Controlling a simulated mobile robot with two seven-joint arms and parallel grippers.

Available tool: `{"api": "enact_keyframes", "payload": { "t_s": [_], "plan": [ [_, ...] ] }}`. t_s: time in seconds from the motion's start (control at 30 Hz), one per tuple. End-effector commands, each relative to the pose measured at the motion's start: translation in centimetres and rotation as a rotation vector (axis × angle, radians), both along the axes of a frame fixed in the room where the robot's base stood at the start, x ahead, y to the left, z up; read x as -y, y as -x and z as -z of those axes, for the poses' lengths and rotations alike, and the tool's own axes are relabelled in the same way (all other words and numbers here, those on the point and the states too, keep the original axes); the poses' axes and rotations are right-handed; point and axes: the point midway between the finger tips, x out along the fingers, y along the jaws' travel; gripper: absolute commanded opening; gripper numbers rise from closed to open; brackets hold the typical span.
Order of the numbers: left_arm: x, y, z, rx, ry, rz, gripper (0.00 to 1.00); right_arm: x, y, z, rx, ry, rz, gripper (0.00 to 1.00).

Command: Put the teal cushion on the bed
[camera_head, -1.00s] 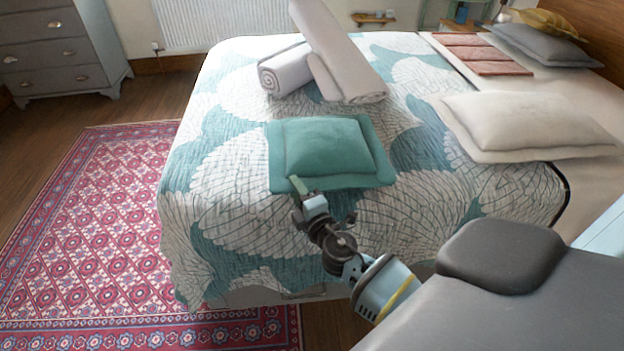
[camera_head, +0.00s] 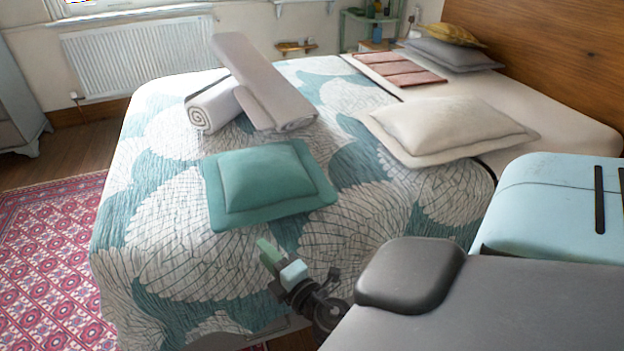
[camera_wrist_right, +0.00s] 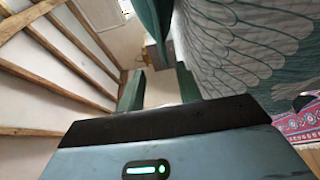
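The teal cushion (camera_head: 268,180) lies flat on the patterned bedspread of the bed (camera_head: 150,245), near the bed's front half. My right gripper (camera_head: 280,262) is just in front of the cushion's near edge, apart from it in the picture. In the right wrist view its two green fingers (camera_wrist_right: 160,88) stand apart with nothing between them. A dark teal edge (camera_wrist_right: 153,18) shows at the top of that view, perhaps the cushion. My left gripper is in no view.
Rolled towels (camera_head: 250,90) lie behind the cushion. A white pillow (camera_head: 445,125) lies to its right. Folded pink cloth (camera_head: 395,68) and grey (camera_head: 455,54) and yellow (camera_head: 447,34) pillows are at the headboard end. A red patterned rug (camera_head: 45,250) covers the floor at left.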

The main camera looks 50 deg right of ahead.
Motion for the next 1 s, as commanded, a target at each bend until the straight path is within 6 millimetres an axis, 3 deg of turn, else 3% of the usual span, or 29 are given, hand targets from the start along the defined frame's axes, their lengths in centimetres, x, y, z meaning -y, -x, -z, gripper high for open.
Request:
{"api": "enact_keyframes", "payload": {
  "t_s": [0.2,0.27,0.37,0.5,0.7,0.8,0.9,1.0],
  "plan": [
    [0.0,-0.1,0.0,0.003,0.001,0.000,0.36,-0.1,0.4,0.6,-0.014,-0.023,0.000,0.35],
    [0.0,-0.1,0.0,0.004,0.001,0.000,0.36,-0.2,1.4,1.8,-0.043,-0.069,0.000,0.35],
    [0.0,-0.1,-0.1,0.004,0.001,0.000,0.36,-0.7,4.4,5.1,-0.129,-0.214,0.010,0.35],
    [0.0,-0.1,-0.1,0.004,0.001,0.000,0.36,-2.3,11.3,10.9,-0.307,-0.520,0.058,0.35],
    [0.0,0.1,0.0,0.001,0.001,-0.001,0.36,-5.4,23.0,16.9,-0.559,-0.969,0.209,0.35],
    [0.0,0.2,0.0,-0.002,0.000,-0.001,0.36,-7.1,28.4,18.4,-0.664,-1.165,0.307,0.35],
    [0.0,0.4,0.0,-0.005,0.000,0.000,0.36,-8.5,32.6,19.0,-0.738,-1.316,0.392,0.35],
    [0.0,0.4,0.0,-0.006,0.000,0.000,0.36,-9.5,35.2,19.1,-0.782,-1.415,0.455,0.35]
  ]
}}
